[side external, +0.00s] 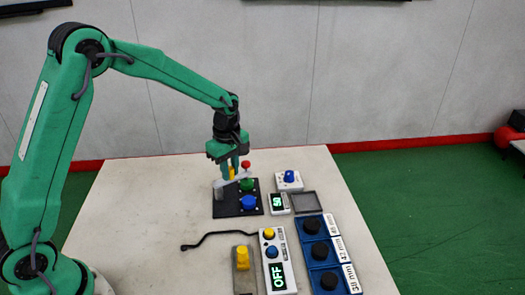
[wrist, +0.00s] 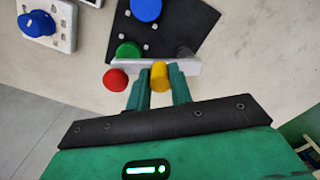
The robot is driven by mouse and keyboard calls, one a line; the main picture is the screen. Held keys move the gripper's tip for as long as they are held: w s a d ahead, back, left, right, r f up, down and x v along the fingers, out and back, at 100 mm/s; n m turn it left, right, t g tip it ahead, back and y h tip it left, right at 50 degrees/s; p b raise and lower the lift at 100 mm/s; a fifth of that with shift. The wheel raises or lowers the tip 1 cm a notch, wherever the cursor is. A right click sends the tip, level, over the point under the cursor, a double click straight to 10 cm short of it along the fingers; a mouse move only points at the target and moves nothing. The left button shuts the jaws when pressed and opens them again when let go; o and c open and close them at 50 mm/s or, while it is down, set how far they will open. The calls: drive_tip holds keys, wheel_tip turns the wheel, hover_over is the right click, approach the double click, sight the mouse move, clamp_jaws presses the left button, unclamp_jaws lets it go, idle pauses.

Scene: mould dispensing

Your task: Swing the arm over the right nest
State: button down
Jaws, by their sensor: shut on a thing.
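A black plate (side external: 228,208) carries a green round part (side external: 247,184) and a blue round part (side external: 249,202). A pale grey bar (side external: 231,183) spans above the plate from a grey post (side external: 219,193). The bar (wrist: 190,67) bears a yellow peg (wrist: 159,75) and a red knob (wrist: 116,80) at its other end. My gripper (wrist: 160,88) is shut on the yellow peg. In the wrist view the bar's red-knob end lies close to the green part (wrist: 128,50); the blue part (wrist: 146,9) is farther off. Which part is the right nest, I cannot tell.
A white box with a blue knob (side external: 289,177), a display reading 50 (side external: 279,201) and a grey tray (side external: 304,203) stand right of the plate.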

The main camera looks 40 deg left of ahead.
sight(230, 168)
drive_tip(key=shift+a, duration=0.15)
drive_tip(key=c, duration=1.5)
unclamp_jaws()
drive_tip(key=shift+c, duration=0.2)
drive_tip(key=shift+r, duration=0.1)
drive_tip(key=shift+r, duration=3.8)
drive_tip(key=shift+r, duration=0.15)
